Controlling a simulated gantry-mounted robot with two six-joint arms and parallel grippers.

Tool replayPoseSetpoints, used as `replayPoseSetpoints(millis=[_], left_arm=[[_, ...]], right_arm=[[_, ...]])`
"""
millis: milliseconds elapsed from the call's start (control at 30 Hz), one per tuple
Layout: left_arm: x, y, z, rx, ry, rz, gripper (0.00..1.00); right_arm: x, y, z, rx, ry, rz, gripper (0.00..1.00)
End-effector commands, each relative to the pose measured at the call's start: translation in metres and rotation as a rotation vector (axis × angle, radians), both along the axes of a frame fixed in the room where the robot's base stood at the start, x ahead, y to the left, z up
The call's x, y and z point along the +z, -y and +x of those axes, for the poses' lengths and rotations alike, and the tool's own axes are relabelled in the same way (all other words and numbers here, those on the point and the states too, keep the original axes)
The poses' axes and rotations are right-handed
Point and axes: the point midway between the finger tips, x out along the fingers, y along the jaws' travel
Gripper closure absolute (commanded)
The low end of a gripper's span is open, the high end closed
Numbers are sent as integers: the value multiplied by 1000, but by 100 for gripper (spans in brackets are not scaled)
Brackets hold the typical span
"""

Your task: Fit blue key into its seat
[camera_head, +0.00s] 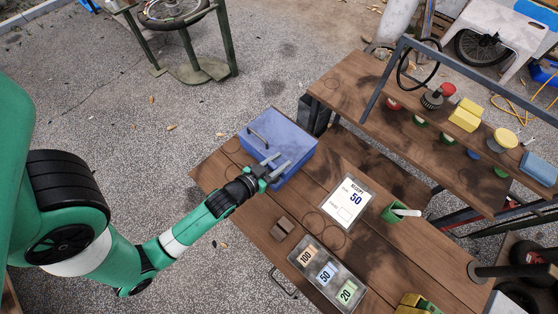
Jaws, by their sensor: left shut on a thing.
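A blue metal box (292,146) with a dark handle on its lid sits at the far left end of the wooden table. My left gripper (277,163) reaches in from the left, over the near side of this box. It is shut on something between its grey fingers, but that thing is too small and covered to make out. I cannot make out the blue key or its seat anywhere. I cannot tell whether the fingers touch the box. My right gripper is not in view.
On the table (225,170) are a receipt card (348,203), a green container (395,211), a tray of number cards (327,273) and a small brown block (283,227). A raised shelf with sponges (466,115) and a metal frame stands at the right.

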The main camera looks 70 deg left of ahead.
Motion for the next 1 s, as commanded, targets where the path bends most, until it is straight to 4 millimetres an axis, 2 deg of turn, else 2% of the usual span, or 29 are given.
replayPoseSetpoints(millis=[833,867,1000], left_arm=[[-16,0,0,0,0,0,100],[-16,0,0,0,0,0,59],[-16,0,0,0,-2,-1,34]], right_arm=[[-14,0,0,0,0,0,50],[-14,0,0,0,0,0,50],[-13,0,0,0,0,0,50]])
